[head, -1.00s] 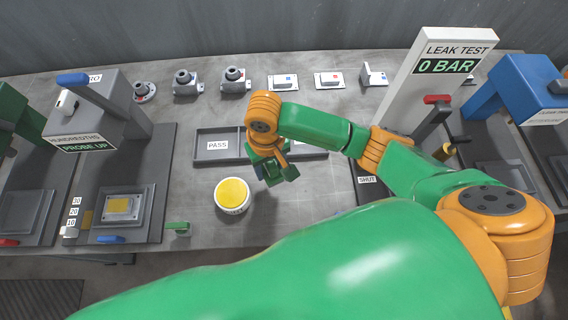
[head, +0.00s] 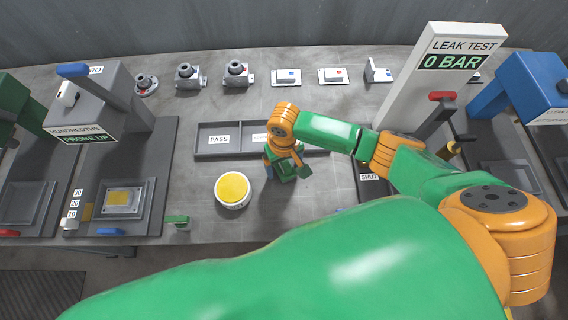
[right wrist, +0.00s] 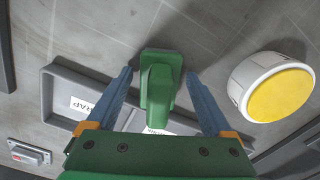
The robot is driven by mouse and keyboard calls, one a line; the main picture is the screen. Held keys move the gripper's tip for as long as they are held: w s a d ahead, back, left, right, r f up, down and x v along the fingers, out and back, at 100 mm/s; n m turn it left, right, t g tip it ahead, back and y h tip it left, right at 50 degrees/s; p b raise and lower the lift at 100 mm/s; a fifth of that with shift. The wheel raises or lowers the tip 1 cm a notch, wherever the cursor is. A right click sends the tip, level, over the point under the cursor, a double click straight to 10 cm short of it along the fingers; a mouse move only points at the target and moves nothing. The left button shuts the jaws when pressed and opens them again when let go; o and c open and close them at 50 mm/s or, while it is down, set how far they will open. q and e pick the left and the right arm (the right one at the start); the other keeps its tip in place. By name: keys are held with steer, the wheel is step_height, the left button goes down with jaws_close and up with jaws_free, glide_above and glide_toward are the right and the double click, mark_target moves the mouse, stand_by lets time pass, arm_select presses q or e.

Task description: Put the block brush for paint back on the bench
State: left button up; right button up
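The block brush (right wrist: 158,92), a green block with a raised green grip, shows in the right wrist view. It lies between the two blue fingers of my right gripper (right wrist: 159,74), with a gap on either side. The right gripper is open and does not visibly touch it. In the head view my right gripper (head: 284,173) is low over the bench (head: 330,185), just in front of the tray. There its green parts and the brush are hard to tell apart, and the brush's underside is hidden. My left gripper is not in view.
A white round tub with a yellow top (head: 233,190) stands left of the gripper. The PASS tray (head: 205,152) lies behind. The leak test post (head: 440,75) stands at right, the probe station (head: 100,105) at left. Several castings line the back. Bare bench lies right of the tub.

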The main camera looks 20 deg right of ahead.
step_height(320, 180, up, 12)
steer(key=shift+r+p, duration=0.15)
steer(key=shift+p, duration=0.45)
